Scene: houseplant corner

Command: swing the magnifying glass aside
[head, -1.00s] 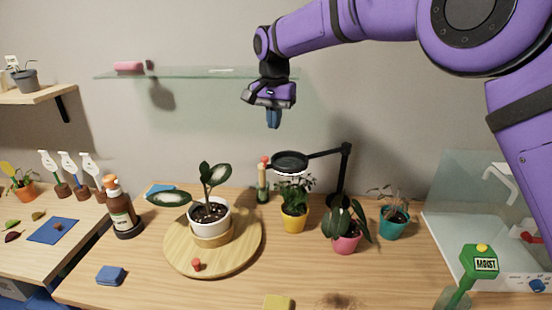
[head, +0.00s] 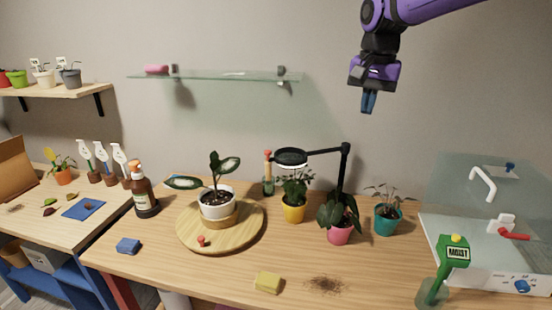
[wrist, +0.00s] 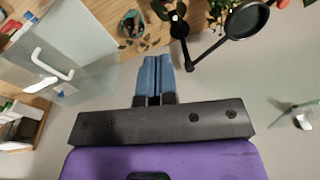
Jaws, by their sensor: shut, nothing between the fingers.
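The magnifying glass (head: 291,157) is a black round lens on a jointed black arm. It hangs over the plant in the yellow pot, its arm reaching left from a post behind the pink pot. In the wrist view the lens (wrist: 246,19) is at the upper right, apart from my fingers. My gripper (head: 369,108) is purple and black with blue fingers. It is high above the table, to the right of and above the post. In the wrist view my gripper (wrist: 157,57) has its blue fingers together with nothing between them.
A round wooden board (head: 187,232) bears a white-potted plant. A glass shelf (head: 220,76) is on the wall. A clear case (head: 465,200) stands at right.

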